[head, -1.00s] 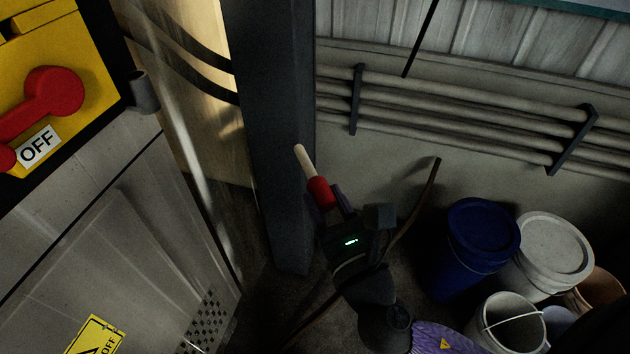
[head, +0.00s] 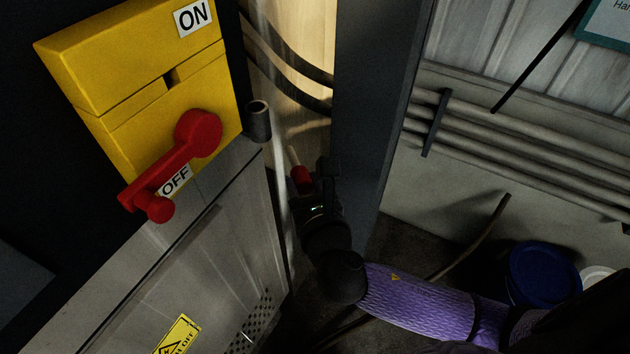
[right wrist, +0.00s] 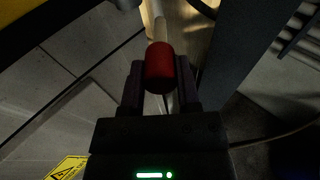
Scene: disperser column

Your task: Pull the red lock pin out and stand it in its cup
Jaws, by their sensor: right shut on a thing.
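The red lock pin (head: 301,178) has a red grip and a pale shaft. It also shows in the right wrist view (right wrist: 160,68), its shaft pointing away from the gripper. My right gripper (head: 313,184) is shut on the red grip and holds the pin in the air, clear of the yellow switch box. It shows from behind in the right wrist view (right wrist: 160,92). The dark cup (head: 258,121) is fixed at the right side of the box, above and left of the gripper, and apart from the pin. My left gripper is not in view.
The yellow switch box (head: 110,85) carries a red lever (head: 185,155) pointing down-left at the OFF label. A grey cabinet (head: 215,235) lies below it. A dark post (head: 375,110) stands close to the right of my gripper. A blue drum (head: 543,275) stands at lower right.

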